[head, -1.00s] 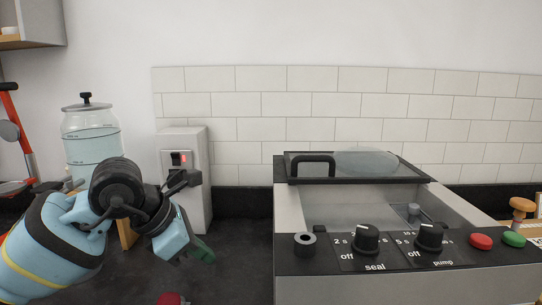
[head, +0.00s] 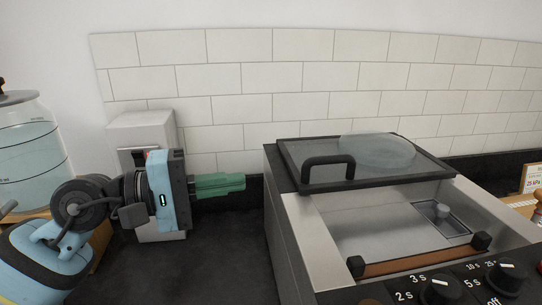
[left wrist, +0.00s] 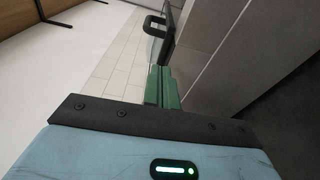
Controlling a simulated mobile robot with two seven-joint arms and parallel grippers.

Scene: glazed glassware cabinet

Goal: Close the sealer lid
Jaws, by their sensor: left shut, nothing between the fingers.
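The sealer (head: 285,215) is a steel box on the dark counter at the right of the head view. Its lid (head: 425,165), a dark frame with a clear pane and a black loop handle (head: 328,171), is raised at the back, and the chamber in front of it is uncovered. My left gripper (head: 243,182), with green fingers, is shut and empty, left of the sealer and pointing right toward its side. In the left wrist view the green fingers (left wrist: 162,88) are together, and the lid handle (left wrist: 153,25) shows beyond them. My right gripper is not seen.
A white box with a switch (head: 140,125) stands behind my left arm. A glass jar of liquid (head: 30,150) is at the far left. A tiled wall (head: 240,75) closes off the back. The dark counter (head: 225,260) left of the sealer is clear.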

